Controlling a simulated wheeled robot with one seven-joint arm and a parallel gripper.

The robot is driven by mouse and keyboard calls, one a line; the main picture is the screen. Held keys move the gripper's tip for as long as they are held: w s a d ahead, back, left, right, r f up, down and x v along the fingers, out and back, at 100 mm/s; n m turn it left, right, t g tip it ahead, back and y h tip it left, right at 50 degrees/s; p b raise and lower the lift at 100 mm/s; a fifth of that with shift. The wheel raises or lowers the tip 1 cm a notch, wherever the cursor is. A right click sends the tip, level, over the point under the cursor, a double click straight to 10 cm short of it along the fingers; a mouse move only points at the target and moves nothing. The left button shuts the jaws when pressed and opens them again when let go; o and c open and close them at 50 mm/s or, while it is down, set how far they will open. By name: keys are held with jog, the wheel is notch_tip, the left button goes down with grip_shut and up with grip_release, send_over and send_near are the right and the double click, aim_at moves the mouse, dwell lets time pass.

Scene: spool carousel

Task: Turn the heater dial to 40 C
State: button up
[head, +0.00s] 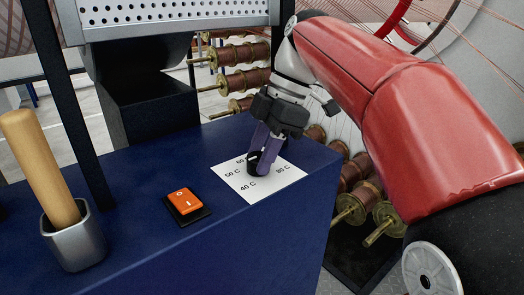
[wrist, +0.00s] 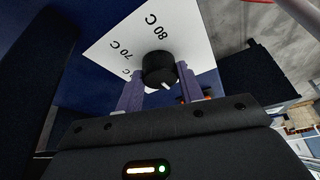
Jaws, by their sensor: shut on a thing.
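The heater dial (head: 253,163) is a black round knob on a white label plate (head: 270,189) on the blue cabinet top. In the head view 40 C is printed at the plate's front, 50 C at its left and 80 C at its right. In the wrist view the dial (wrist: 159,66) has a short white mark on its lower edge, on the side away from 80 C. The label beside that mark is hidden by my gripper, so its exact reading cannot be told. My gripper (head: 260,150), with purple fingers, reaches down and is shut on the dial, one finger on each side.
An orange rocker switch (head: 182,202) sits left of the plate. A wooden handle (head: 38,165) stands in a metal cup (head: 75,240) at the far left. A dark post (head: 75,115) rises behind the switch. Copper-coloured spools (head: 247,80) stand behind the cabinet.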

dwell(0.4)
jog(key=o, duration=1)
jog(key=shift+v, duration=3.9)
jog(key=shift+f, duration=0.1)
